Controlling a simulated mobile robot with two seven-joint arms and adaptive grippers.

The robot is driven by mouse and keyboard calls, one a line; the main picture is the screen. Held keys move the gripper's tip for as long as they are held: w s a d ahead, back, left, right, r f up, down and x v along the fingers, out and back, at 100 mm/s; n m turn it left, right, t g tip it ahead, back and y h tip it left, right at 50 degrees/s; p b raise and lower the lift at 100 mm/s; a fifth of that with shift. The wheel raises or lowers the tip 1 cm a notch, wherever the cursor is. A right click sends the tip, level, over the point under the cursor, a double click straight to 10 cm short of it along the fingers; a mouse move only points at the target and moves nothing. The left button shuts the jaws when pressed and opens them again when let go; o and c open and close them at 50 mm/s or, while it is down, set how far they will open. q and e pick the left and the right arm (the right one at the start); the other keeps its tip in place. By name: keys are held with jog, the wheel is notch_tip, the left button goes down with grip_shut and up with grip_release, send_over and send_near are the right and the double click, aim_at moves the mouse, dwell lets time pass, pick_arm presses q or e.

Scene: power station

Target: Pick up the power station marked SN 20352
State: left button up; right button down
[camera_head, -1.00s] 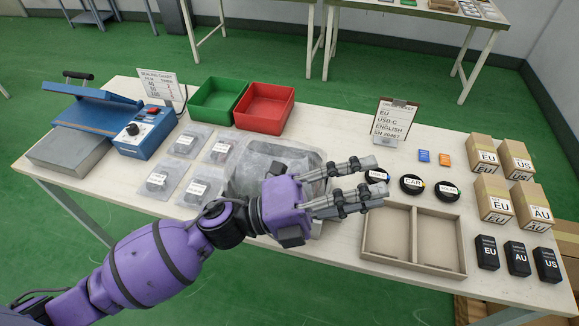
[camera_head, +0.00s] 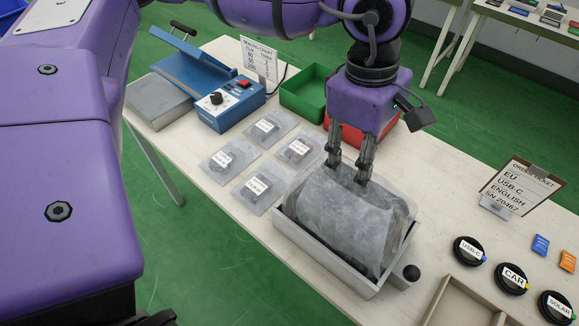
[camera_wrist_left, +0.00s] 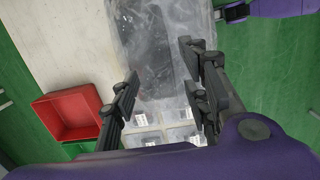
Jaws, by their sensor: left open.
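A large cloudy plastic bag (camera_head: 345,222) lies in a grey tray (camera_head: 330,264) on the table. In the left wrist view, a dark shape shows through the bag (camera_wrist_left: 150,50); I cannot tell what it is. Several small clear bags (camera_head: 257,187), each with a dark item and a white label, lie left of the tray. Their print is too small to read, so I cannot find SN 20352. My left gripper (camera_head: 350,170) points down at the bag's far edge, fingers apart.
A red bin (camera_head: 352,134) and a green bin (camera_head: 305,98) stand behind the gripper. A blue sealing machine (camera_head: 228,102) is at the back left. An order ticket (camera_head: 516,188) reads SN 20467.

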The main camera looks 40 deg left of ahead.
aim_at(354, 191)
pick_arm(q)
jog(key=f, duration=0.5)
jog(key=d+f, duration=0.1)
jog(key=f, duration=0.1)
jog(key=shift+s+f, duration=0.2)
jog(key=shift+f, duration=0.15)
jog(key=shift+f, duration=0.25)
jog(key=shift+c, duration=0.5)
grip_shut()
